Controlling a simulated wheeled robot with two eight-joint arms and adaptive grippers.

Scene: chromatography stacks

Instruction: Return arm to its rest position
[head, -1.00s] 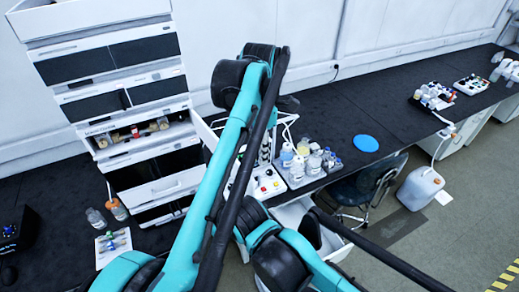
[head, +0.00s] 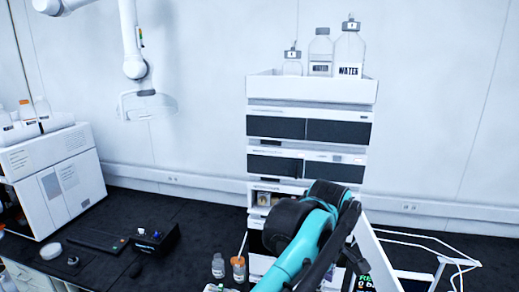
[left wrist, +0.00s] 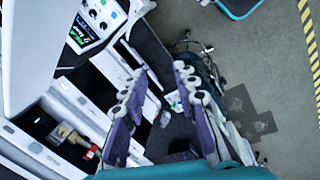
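My left gripper (left wrist: 160,77) shows in the left wrist view with its two purple-grey fingers spread apart. Nothing is seen held between them; a chair and the floor show behind. A teal arm of mine with black joints (head: 318,215) rises from the bottom of the head view in front of the chromatography stack (head: 310,130). Its gripper does not show there. My right gripper is in neither view.
Bottles (head: 320,52) stand in the tray on top of the stack. Small bottles (head: 218,266) stand on the black bench by its foot. A white instrument (head: 58,175) is at left. A knobbed device (left wrist: 98,22) and the wheeled chair (left wrist: 208,75) are near my left gripper.

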